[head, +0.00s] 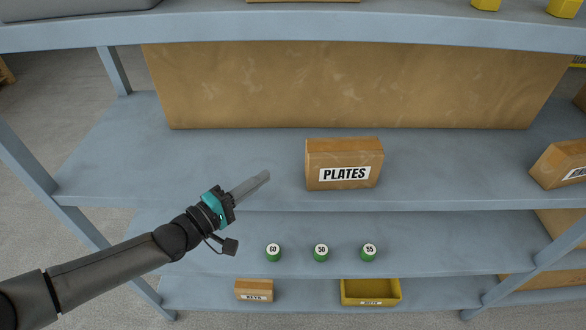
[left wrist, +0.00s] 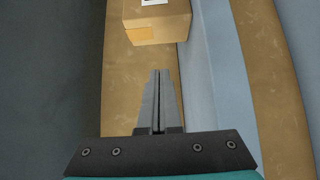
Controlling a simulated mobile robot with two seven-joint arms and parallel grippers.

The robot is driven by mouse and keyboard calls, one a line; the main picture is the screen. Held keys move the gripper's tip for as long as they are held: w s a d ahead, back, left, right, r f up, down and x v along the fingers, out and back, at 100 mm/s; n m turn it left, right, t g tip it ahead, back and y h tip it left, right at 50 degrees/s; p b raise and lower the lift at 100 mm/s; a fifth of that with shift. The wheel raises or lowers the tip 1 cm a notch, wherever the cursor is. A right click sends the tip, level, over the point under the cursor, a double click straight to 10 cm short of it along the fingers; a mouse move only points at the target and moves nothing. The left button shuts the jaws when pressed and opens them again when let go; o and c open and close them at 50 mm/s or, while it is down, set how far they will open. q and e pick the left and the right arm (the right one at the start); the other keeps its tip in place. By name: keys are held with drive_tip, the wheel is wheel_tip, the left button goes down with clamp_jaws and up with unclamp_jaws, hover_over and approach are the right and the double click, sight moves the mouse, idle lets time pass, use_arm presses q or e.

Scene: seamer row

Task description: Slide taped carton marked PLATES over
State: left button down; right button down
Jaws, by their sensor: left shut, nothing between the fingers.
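The carton marked PLATES (head: 343,165) sits upright on the blue-grey middle shelf (head: 220,150), its label facing the front. My left gripper (head: 266,175) is shut and empty, to the left of the carton with a gap between its fingertips and the carton's left side. In the left wrist view the shut fingers (left wrist: 158,75) point toward the carton (left wrist: 157,22), which is at the top of the picture. My right gripper is not in view.
A large brown board or box (head: 350,88) stands behind the carton. Another carton (head: 562,165) sits at the shelf's right end. Lower levels hold several green round items (head: 321,253), a small carton (head: 254,290) and a yellow bin (head: 370,293).

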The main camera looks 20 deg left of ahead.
sight(306, 161)
use_arm(q)
drive_tip(key=x, duration=0.4)
drive_tip(key=shift+w, duration=0.15)
drive_tip(key=d, duration=0.1)
drive_tip(key=w+d, duration=0.1)
drive_tip(key=d, duration=0.1)
drive_tip(key=shift+w+p, duration=0.15)
drive_tip(key=shift+p, duration=0.15)
drive_tip(key=shift+w+d, duration=0.15)
drive_tip(key=shift+d, duration=0.45)
